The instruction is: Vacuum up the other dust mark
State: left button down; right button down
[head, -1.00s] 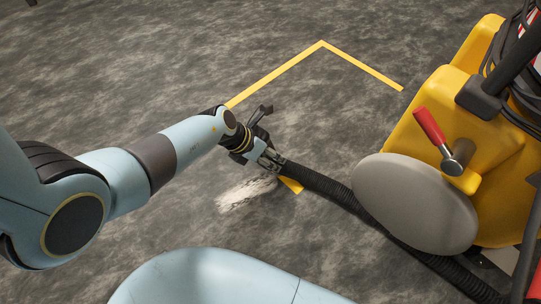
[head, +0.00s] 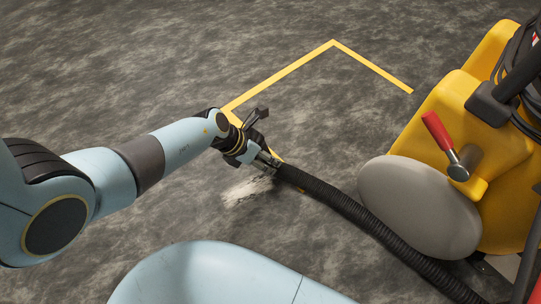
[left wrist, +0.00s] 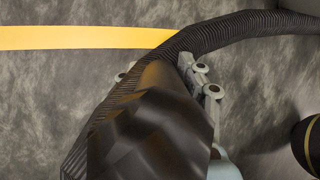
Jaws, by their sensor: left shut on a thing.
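A pale, whitish dust mark (head: 248,190) lies on the grey floor in the head view, just below and left of my left gripper. My left gripper (head: 266,160) is shut on the end of the black ribbed vacuum hose (head: 345,205). The hose runs right and down from the gripper, past the yellow machine (head: 455,135). In the left wrist view the hose (left wrist: 240,28) curves across the top, and a dark nozzle-like part (left wrist: 150,125) fills the middle and hides the floor under it. I cannot tell whether the hose end touches the floor. My right gripper is not in view.
The yellow machine with a grey wheel (head: 420,207) and a red-handled lever (head: 446,145) stands at the right. Yellow floor tape (head: 290,72) forms a corner beyond the gripper. The floor at upper left is clear.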

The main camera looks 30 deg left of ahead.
pick_arm(q)
jog(key=shift+s+a, duration=0.7)
jog(key=shift+s, duration=0.2)
jog(key=shift+s+a+p, duration=0.2)
jog(key=shift+s+a, duration=0.6)
jog(key=shift+s, duration=0.25)
jog(key=shift+s+a+p, duration=0.2)
jog(key=shift+s+a, duration=0.6)
jog(key=shift+s, duration=0.2)
jog(key=shift+s+a, duration=0.15)
jog(key=shift+s, duration=0.05)
jog(key=shift+s+a, duration=0.9)
jog(key=shift+s, duration=0.25)
jog(key=shift+s+a, duration=0.85)
jog(key=shift+s, duration=0.25)
